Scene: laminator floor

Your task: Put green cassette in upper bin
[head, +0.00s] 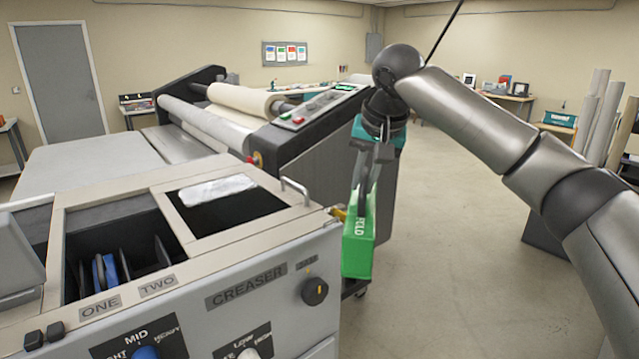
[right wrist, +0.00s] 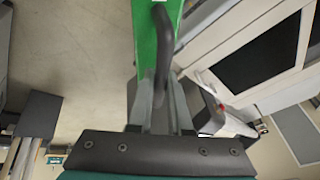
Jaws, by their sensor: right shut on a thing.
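The green cassette (head: 358,245), with white lettering on its side, hangs upright beside the right end of the creaser machine. It also shows at the top of the right wrist view (right wrist: 146,30). My right gripper (head: 366,183) is shut on the cassette's dark handle (right wrist: 162,42), above its body. The creaser's top has an open, dark, empty-looking bin (head: 240,211) and, to its left, an open bin with dividers (head: 130,250) holding a blue piece. No label marks either as the upper bin. My left gripper is not in view.
The grey creaser (head: 250,290) with knobs fills the lower left. A thin metal handle (head: 295,187) rises at the bin's right. The laminator (head: 330,130) stands behind. Open floor (head: 450,260) lies right.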

